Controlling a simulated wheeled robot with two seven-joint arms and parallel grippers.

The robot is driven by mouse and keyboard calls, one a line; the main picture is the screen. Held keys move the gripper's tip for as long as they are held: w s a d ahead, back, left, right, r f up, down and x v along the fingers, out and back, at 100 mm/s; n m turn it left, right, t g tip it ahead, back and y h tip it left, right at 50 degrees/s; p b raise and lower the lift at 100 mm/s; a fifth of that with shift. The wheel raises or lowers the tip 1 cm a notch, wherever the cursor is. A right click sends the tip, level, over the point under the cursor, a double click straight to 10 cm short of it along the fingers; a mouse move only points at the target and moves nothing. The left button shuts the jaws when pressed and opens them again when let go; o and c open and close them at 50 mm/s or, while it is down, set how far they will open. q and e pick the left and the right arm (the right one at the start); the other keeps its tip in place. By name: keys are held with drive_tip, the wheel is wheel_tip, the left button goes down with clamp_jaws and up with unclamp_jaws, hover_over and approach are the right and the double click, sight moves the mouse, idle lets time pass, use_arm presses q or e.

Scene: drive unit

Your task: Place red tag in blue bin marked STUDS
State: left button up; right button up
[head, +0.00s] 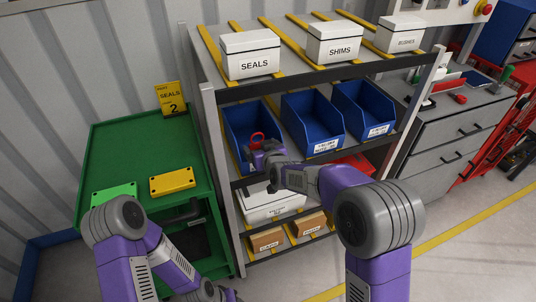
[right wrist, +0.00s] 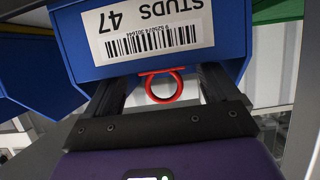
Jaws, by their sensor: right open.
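The red tag (head: 257,138) shows as a ring at the leftmost blue bin (head: 238,118) on the middle shelf. The right wrist view shows the bin's label (right wrist: 150,30), reading STUDS 47. There the red tag (right wrist: 163,87) lies between the open fingers of my right gripper (right wrist: 163,84), close to the bin's edge. I cannot tell whether it touches the bin. In the head view my right gripper (head: 259,149) is at the front of that bin and hides its label. My left arm is low at the left; its gripper's jaws cannot be made out.
Two more blue bins (head: 312,118) stand to the right. White boxes (head: 250,62) sit on the top shelf, others below. A green cart (head: 130,150) with green and yellow plates (head: 172,181) is at the left. A grey shelf post (head: 214,150) stands just left of the bin.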

drive_tip(key=p+v, duration=0.2)
drive_tip(key=v, duration=0.8)
drive_tip(key=s+d+f+m+g+h, duration=0.1)
drive_tip(key=s+d+f+g, duration=0.25)
drive_tip(key=f, duration=0.65)
drive_tip(key=s+d+f+m+g+h, duration=0.15)
drive_tip(key=s+f, duration=0.35)
drive_tip(key=f, duration=0.6)
drive_tip(key=s+f+m+g+y, duration=0.1)
drive_tip(key=s+f+m+g, duration=0.1)
drive_tip(key=s+f, duration=0.5)
drive_tip(key=s+f+m+g+y, duration=0.1)
drive_tip(key=s+f+g, duration=0.4)
drive_tip(key=s+f, duration=0.3)
drive_tip(key=s, duration=0.4)
drive_tip(key=shift+s+d+m, duration=0.25)
drive_tip(key=shift+s+m, duration=0.05)
drive_tip(key=shift+m, duration=0.05)
drive_tip(key=shift+y, duration=0.25)
